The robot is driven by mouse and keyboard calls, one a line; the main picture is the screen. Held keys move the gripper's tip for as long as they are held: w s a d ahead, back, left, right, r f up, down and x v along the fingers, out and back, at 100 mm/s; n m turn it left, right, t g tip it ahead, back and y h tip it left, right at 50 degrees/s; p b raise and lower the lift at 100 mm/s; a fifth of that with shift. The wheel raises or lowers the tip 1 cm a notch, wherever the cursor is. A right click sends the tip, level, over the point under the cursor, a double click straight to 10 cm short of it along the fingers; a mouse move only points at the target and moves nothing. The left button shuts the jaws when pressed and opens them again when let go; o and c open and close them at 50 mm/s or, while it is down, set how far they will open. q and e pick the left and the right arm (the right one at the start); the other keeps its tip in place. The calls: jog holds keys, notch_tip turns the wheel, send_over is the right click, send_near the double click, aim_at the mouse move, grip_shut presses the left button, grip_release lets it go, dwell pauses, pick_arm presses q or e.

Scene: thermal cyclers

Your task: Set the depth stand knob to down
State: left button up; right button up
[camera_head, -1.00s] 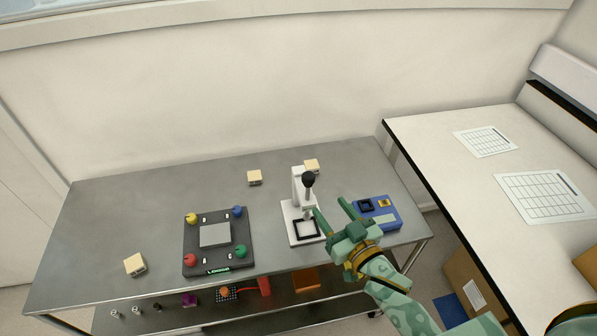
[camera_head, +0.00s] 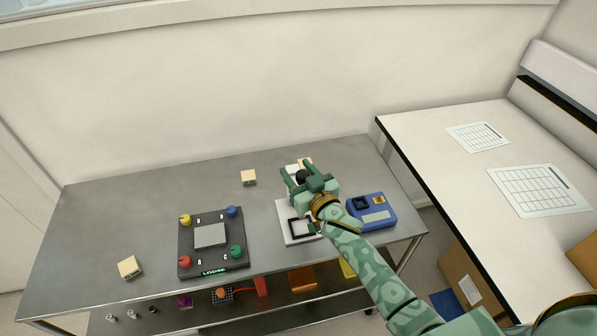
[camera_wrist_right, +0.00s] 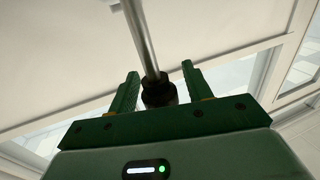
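The depth stand (camera_head: 283,226) is white, with a square black frame on its base, and stands on the metal bench. Its black ball knob (camera_head: 301,176) shows at the upper part of the stand, partly covered by my right gripper (camera_head: 308,174). In the right wrist view a metal lever rod comes down to the black knob (camera_wrist_right: 158,92), which lies between the two open green fingers. A gap shows on the knob's right side; contact on the left cannot be told. The stand's column is mostly hidden behind the gripper. My left gripper is not in view.
A blue device (camera_head: 378,218) stands close to the right of the stand, beside my right forearm. A dark box with coloured knobs (camera_head: 190,256) is to the left. Small beige blocks (camera_head: 248,177) lie on the bench. The bench's left and back are mostly clear.

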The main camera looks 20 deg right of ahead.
grip_shut()
notch_tip(320, 180, down, 6)
jog(key=b, duration=0.4)
jog(key=shift+s+f, duration=0.15)
jog(key=shift+f, duration=0.1)
jog(key=shift+c, duration=0.5)
grip_release()
jog(key=shift+f, duration=0.1)
jog(key=o, duration=0.3)
jog(key=s+d, duration=0.3)
jog(key=s, duration=1.3)
jog(key=shift+p, duration=0.3)
